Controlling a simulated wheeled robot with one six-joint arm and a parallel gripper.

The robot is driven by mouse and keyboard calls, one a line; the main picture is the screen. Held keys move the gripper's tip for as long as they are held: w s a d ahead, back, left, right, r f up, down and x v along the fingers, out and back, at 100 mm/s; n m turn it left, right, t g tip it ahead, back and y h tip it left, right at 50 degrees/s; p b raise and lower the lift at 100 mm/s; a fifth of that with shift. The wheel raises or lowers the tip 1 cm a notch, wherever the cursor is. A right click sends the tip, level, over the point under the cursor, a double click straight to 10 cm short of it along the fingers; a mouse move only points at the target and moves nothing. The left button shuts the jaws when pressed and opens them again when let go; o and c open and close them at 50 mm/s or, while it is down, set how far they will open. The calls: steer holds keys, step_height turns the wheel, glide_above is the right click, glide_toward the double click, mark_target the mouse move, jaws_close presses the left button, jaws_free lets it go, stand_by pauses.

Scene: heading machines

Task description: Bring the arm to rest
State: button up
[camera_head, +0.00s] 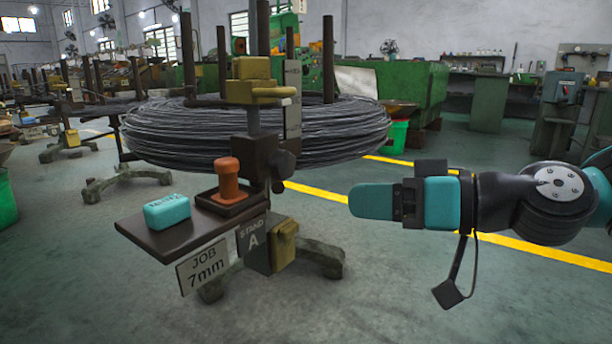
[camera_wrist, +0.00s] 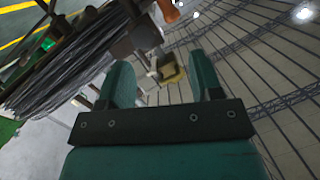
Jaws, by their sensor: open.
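My arm comes in from the right edge in the head view, with its teal gripper (camera_head: 372,201) held out level in the air to the right of the stand. In the wrist view the two teal fingers of my gripper (camera_wrist: 163,85) stand apart with nothing between them. A teal block (camera_head: 167,212) lies on the dark shelf (camera_head: 152,243) of stand A. An orange knob-shaped piece (camera_head: 229,181) stands upright in a small dark tray (camera_head: 232,203) beside the block. My gripper is apart from both.
A large wire coil (camera_head: 250,130) sits on the stand above the shelf. A "JOB 7mm" sign (camera_head: 203,266) hangs at the shelf's front. Green machinery (camera_head: 400,90) and a green bin (camera_head: 396,137) stand behind. The floor below my arm is clear, crossed by a yellow line (camera_head: 520,244).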

steer(key=s+d+r+g+h+p, duration=0.2)
steer(key=s+r+g+h+p, duration=0.25)
steer(key=s+p, duration=0.4)
steer(key=s+d+r+g+h+p, duration=0.2)
steer(key=s+r+g+h+p, duration=0.25)
steer(key=s+p, duration=0.35)
step_height(320, 180, up, 36)
steer(key=w+t+p, duration=0.1)
steer(key=p, duration=3.4)
steer(key=shift+w+a+f+m+h+p, duration=0.2)
steer(key=shift+w+m+h+p, duration=0.1)
steer(key=shift+w+m, duration=0.1)
